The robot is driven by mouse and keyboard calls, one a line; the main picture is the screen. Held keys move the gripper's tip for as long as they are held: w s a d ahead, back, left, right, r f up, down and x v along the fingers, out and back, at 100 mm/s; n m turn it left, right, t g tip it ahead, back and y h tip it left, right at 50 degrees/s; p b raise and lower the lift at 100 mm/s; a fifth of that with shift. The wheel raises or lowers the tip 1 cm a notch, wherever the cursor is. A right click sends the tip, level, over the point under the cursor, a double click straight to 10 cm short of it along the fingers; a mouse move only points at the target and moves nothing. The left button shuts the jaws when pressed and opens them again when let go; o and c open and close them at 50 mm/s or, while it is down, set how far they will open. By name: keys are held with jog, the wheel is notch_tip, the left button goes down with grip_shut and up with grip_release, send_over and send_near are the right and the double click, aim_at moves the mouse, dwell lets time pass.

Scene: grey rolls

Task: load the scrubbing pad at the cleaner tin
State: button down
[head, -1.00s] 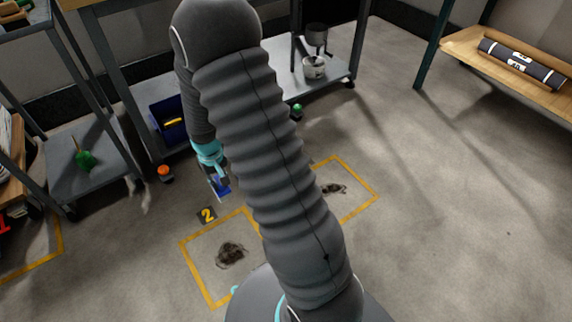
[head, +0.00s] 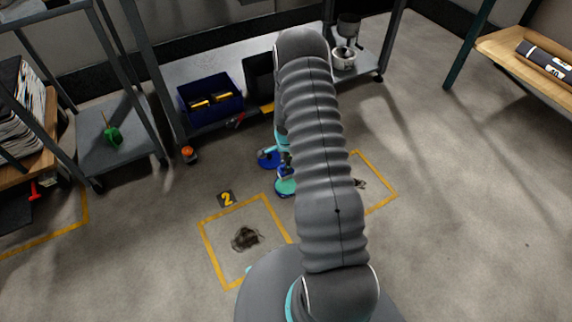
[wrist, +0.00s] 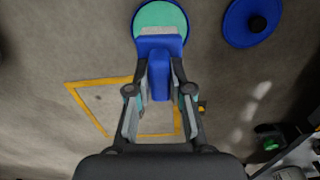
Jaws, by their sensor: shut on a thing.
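My gripper (wrist: 160,92) is shut on the blue handle of the scrubbing pad (wrist: 158,52). The pad's pale grey end points to the top of the wrist view. It overlaps the near part of the round cleaner tin (wrist: 160,14), which is open, with a blue rim and teal contents. I cannot tell whether pad and contents touch. A blue lid with a black knob (wrist: 252,20) lies to the right of the tin, apart from it. In the head view, the tin (head: 285,188) shows left of my arm, which hides most of the gripper.
Yellow floor squares with dark stains (head: 246,238) lie near my base, one by a "2" marker (head: 227,198). A metal cart with a blue bin (head: 210,100) stands behind. An orange-topped item (head: 188,154) is on the floor. The floor at right is clear.

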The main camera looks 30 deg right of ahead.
aim_at(286, 175)
jog(key=shift+f+b, duration=1.3)
jog(key=shift+f, duration=1.75)
jog(key=shift+f+b, duration=0.6)
jog(key=shift+b, duration=0.05)
dwell(0.6)
jog(key=shift+r+p, duration=1.65)
jog(key=shift+r, duration=1.9)
